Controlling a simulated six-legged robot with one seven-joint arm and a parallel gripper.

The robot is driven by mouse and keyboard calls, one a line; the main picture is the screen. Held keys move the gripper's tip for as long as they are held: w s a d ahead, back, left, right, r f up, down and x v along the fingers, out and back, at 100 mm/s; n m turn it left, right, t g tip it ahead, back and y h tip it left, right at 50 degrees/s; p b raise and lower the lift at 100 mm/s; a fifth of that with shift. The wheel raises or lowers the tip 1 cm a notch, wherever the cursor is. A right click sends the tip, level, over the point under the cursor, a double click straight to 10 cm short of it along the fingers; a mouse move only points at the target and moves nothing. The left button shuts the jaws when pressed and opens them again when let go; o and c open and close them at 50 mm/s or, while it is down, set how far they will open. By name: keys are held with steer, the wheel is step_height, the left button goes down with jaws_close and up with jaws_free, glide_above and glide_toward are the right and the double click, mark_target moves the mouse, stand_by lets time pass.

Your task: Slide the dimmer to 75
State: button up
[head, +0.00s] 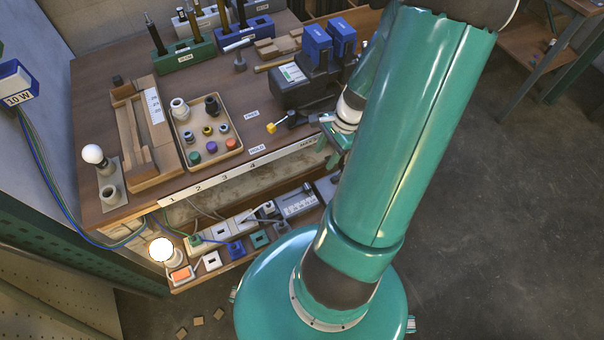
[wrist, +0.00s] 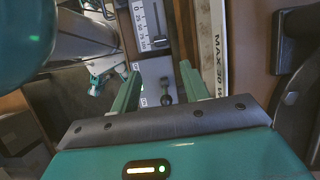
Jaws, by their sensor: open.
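The dimmer (wrist: 153,22) is a pale panel with a printed scale, at the top of the wrist view. A dark knob (wrist: 160,42) shows near the scale's lower end; its exact reading is too small to tell. In the head view the dimmer (head: 297,203) sits on the lower shelf, left of my arm. My gripper (wrist: 159,70) is open, its two green fingers apart and nothing between them. The fingertips appear just below the dimmer in the wrist view. In the head view the gripper (head: 329,153) is partly hidden by my arm, near the bench's front edge.
A grey panel with a dark lever (wrist: 166,91) shows between the fingers. A MAX label strip (wrist: 213,40) runs close on the right. Coloured switches (head: 236,249) and a glowing bulb (head: 161,250) are on the lower shelf. A parts tray (head: 232,158) stands on the bench.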

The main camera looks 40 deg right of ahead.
mark_target(307, 185)
steer(key=x, duration=1.4)
steer(key=shift+f, duration=0.2)
jaws_close()
